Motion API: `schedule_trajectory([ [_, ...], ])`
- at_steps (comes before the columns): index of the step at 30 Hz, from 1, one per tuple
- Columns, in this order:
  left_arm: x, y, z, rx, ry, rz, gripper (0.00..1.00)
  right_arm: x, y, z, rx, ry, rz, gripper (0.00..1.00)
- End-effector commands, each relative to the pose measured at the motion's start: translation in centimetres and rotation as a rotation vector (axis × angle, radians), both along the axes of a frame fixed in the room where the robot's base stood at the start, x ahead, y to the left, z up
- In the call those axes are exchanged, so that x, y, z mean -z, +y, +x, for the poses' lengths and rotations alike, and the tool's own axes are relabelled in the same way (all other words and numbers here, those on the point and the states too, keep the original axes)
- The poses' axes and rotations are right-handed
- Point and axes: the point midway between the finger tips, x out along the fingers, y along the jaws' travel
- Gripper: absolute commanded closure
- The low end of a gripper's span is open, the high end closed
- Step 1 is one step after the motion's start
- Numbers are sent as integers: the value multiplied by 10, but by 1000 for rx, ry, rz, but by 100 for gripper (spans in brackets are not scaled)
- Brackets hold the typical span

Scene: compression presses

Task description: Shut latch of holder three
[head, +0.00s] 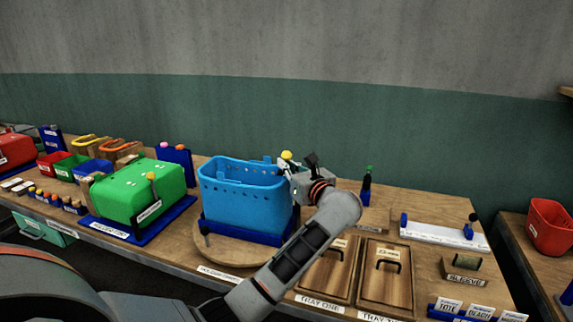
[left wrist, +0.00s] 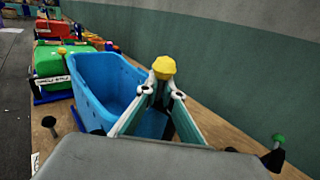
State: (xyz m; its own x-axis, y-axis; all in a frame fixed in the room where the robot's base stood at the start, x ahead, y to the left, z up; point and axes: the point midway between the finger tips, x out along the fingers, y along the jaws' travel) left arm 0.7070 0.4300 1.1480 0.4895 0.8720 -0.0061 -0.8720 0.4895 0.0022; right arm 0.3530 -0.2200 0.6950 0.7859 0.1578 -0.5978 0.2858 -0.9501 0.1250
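A blue bin (head: 238,195) stands in a dark blue holder (head: 245,232) on a round wooden board. I cannot read which holder is number three. A yellow knob (head: 287,155) shows at the bin's far right corner. My left gripper (head: 300,164) is beside that corner, partly hiding it. In the left wrist view the yellow knob (left wrist: 163,67) appears at the fingertips of my left gripper (left wrist: 162,93), which stand apart. The knob's lever and any contact with it are unclear. The blue bin (left wrist: 88,85) is left of the fingers. My right gripper is not in view.
A green press (head: 138,190) with a yellow-knobbed lever stands left of the bin. Two wooden trays (head: 385,275) with dark handles lie to the right. A white fixture (head: 432,232) and a green-knobbed post (head: 367,183) stand farther right. A wall runs behind the table.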

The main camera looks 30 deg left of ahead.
Motion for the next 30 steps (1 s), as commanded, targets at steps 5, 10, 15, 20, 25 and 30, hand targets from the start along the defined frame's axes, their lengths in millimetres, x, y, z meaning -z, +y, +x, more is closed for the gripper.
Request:
schedule_trajectory([
  [5, -4, 1, 1, 23, -7, 6, 100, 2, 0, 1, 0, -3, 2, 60],
  [10, -4, 3, 3, 123, -9, 8, 100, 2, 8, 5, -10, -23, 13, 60],
  [15, -6, 3, 6, 197, -11, 8, 100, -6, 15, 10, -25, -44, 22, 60],
  [20, -8, 3, 7, 215, -13, 10, 100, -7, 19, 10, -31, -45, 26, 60],
  [25, -9, 3, 7, 214, -14, 11, 100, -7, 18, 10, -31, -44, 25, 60],
  [30, -10, 3, 7, 214, -14, 11, 77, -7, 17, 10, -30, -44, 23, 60],
])
